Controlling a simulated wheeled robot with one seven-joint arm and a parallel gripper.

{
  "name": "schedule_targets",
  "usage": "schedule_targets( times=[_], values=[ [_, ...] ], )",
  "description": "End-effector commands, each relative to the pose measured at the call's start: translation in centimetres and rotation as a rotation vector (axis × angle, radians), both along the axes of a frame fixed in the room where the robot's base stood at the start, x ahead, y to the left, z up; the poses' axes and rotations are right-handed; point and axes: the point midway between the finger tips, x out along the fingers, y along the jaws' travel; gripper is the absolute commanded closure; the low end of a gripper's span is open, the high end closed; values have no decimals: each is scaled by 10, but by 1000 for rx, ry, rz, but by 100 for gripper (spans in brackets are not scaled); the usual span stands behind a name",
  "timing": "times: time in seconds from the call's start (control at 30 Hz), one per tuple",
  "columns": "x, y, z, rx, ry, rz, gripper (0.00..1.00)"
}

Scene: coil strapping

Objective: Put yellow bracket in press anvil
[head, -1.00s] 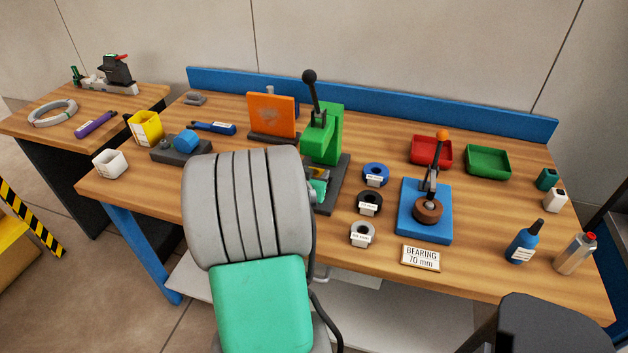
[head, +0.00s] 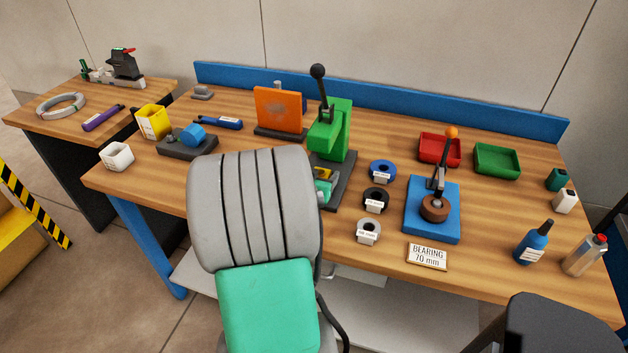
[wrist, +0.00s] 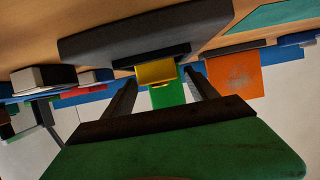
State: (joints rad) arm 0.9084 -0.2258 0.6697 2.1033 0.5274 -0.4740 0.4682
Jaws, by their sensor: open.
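The yellow bracket (wrist: 156,72) sits at a dark block on the black base (wrist: 100,38) of the green press, in the upside-down wrist view. In the head view a small part of the bracket (head: 323,172) shows below the green press (head: 328,132), beside my arm. I cannot tell how fully it is seated in the anvil. My gripper (wrist: 160,79) is open, with one finger on each side of the bracket's line and visible gaps to it. In the head view my arm hides most of the gripper and the press front.
An orange panel (head: 278,108) stands left of the press. Blue, black and grey rings lie to its right, the blue one (head: 382,170) nearest. A blue-based lever press (head: 420,222) stands further right. Red (head: 425,150) and green (head: 497,160) trays lie behind it.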

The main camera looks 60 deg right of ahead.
Motion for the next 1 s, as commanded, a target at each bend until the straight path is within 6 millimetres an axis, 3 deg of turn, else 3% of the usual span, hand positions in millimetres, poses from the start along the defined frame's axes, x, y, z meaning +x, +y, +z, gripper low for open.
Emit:
schedule_targets(
  times=[0.3,0.43,0.6,0.67,0.73,0.77,0.83,0.87,0.9,1.0],
  values=[
    [-9,73,30,-1,-3,7,33],
    [-12,93,38,-1,-2,7,33],
    [-15,101,40,5,0,3,33],
    [-5,107,38,31,5,26,33],
    [22,128,29,113,27,101,33],
    [39,144,24,165,46,152,33],
    [81,197,13,303,120,321,33],
    [97,226,10,363,164,411,33],
    [115,268,7,437,234,540,33],
    [129,370,10,569,431,870,33]
  ],
)
